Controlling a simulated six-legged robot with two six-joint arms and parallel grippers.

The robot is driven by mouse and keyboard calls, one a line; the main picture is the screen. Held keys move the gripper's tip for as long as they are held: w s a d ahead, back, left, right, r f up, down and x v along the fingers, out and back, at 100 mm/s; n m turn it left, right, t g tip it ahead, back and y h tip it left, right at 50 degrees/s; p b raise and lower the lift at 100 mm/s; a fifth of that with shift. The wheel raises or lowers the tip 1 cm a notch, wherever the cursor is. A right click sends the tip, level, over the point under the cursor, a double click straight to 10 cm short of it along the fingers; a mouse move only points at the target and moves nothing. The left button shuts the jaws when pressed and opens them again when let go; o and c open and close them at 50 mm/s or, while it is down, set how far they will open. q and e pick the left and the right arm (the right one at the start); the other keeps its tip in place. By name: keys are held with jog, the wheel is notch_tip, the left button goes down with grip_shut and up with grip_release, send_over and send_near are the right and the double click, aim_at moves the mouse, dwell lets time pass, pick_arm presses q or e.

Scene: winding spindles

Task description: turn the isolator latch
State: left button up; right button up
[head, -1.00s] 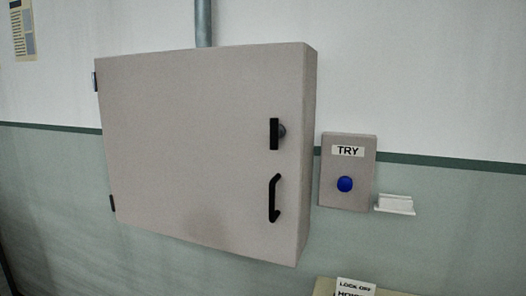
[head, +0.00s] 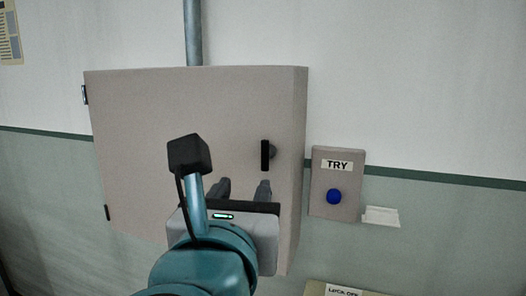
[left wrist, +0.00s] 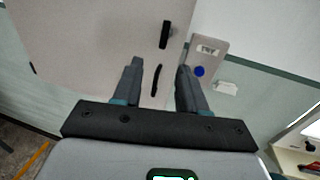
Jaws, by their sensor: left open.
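In the head view the handle is hidden behind my gripper. My right gripper is not in view.
A grey box labelled TRY with a blue button (head: 334,196) is on the wall right of the cabinet. A small white ledge (head: 381,216) is beside it. A lock-off sign (head: 344,290) shows at the bottom. A conduit (head: 193,35) rises above the cabinet.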

aim_at(264, 149)
pick_arm(q)
jog(key=shift+h, duration=0.3)
jog(key=w+p, duration=0.1)
jog(key=w, duration=0.3)
jog(key=w+d+p, duration=0.1)
jog(key=w+p, duration=0.1)
jog(key=w, duration=0.3)
jog(key=w+d+r+p, duration=0.1)
jog(key=w, duration=0.4)
jog(key=shift+w+d+p, duration=0.1)
jog(key=shift+d+p, duration=0.1)
jog(key=shift+p, duration=0.15)
jog(key=shift+w+f, duration=0.1)
jog(key=shift+w, duration=0.7)
jog(key=shift+s, duration=0.15)
jog(key=c, duration=0.3)
grip_shut()
